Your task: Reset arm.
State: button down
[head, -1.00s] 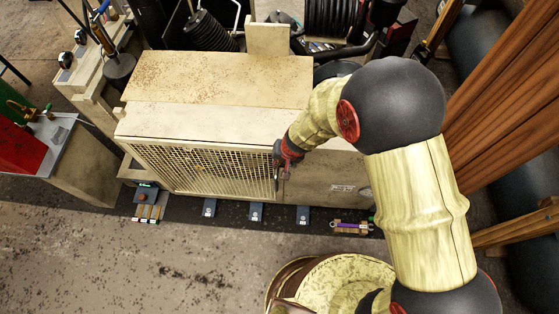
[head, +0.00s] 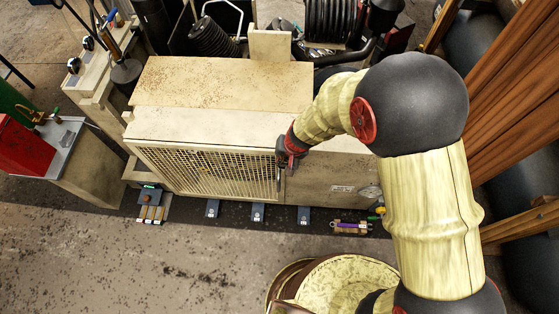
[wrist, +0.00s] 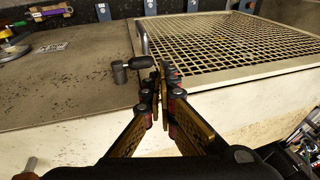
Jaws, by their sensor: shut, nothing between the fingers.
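My gripper (head: 281,178) is in front of the beige compressor housing (head: 215,125), at the right edge of its grille (head: 205,170). In the wrist view my gripper (wrist: 158,85) is shut and its fingers meet with nothing between them. A dark handle or latch (wrist: 133,66) on the panel lies just beyond the fingertips, to their left. The grille (wrist: 230,42) fills the upper right of the wrist view. I cannot tell whether the fingertips touch the housing.
Several blue-grey pads (head: 258,213) lie on the floor along the housing. A red and grey cabinet (head: 40,150) stands at the left. Brown beams (head: 515,75) and dark cylinders stand close at the right. The floor (head: 150,265) in front is mostly clear.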

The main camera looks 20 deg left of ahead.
notch_tip(320, 180, up, 7)
jog(key=s+p, duration=0.1)
jog(key=shift+d+p, duration=0.35)
jog(key=shift+p, duration=0.05)
jog(key=shift+s+f, duration=0.1)
jog(key=s+d+r+n+g+h, duration=0.1)
jog(key=s+d+r+g, duration=0.1)
jog(key=s+d, duration=0.4)
jog(key=s+d+r+m+t+b, duration=0.1)
jog(key=s+d+r+t+b, duration=0.1)
jog(key=d+r, duration=0.4)
jog(key=s+d+r+m+t+h+b, duration=0.1)
jog(key=s+d+r+t+b, duration=0.1)
jog(key=d+r+b, duration=0.2)
jog(key=s+d+r+m+t+h+b, duration=0.1)
jog(key=d+r+b, duration=0.3)
jog(key=d+r, duration=0.5)
jog(key=s+d+t, duration=0.1)
jog(key=d, duration=0.6)
jog(key=shift+d+r, duration=0.3)
jog(key=shift+r, duration=0.05)
jog(key=shift+s, duration=0.15)
